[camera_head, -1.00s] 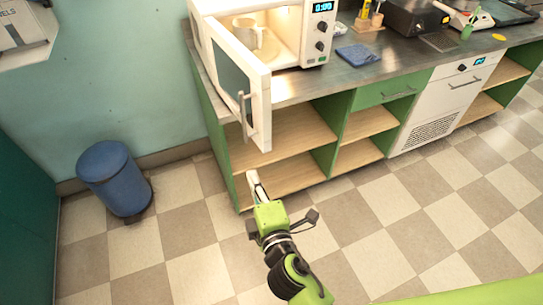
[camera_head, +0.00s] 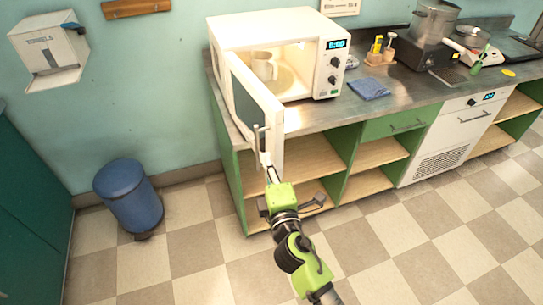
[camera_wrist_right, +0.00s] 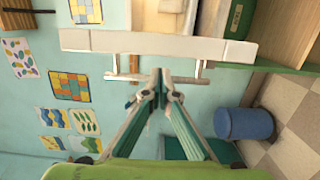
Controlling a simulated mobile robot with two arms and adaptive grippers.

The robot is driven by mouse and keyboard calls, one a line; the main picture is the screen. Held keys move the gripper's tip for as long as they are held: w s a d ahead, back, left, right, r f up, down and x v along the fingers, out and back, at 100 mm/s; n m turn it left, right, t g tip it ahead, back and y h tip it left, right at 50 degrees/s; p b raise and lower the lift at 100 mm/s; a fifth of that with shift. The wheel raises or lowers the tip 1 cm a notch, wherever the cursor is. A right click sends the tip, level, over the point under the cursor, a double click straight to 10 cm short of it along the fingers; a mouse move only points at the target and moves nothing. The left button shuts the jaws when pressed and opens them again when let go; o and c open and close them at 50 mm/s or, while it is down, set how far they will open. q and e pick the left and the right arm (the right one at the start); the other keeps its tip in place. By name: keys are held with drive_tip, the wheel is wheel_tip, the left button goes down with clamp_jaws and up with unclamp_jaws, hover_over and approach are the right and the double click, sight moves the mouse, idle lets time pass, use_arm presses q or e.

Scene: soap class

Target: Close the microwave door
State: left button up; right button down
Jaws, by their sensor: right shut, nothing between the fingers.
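The white microwave (camera_head: 218,33) stands on the counter with its door (camera_head: 274,150) wide open, swung out toward me over the counter edge. A light mug (camera_head: 262,66) is inside. The door's bar handle (camera_head: 257,138) shows near its free edge. In the right wrist view the door (camera_wrist_right: 140,43) is a white bar across the top, with the handle (camera_wrist_right: 120,77) below it. My right gripper (camera_head: 266,160) is shut and empty at the lower end of the door. Its fingertips (camera_wrist_right: 159,74) overlap the handle in the wrist view; I cannot tell whether they touch. My left gripper is out of view.
The steel counter (camera_head: 330,115) has a blue cloth (camera_head: 369,89) right of the microwave. Open green shelves (camera_head: 235,185) lie below the door. A blue bin (camera_head: 130,195) stands on the floor at the left, with clear tiled floor around it.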

drive_tip(key=shift+w+d, duration=0.2)
drive_tip(key=shift+d, duration=0.35)
drive_tip(key=shift+d, duration=0.1)
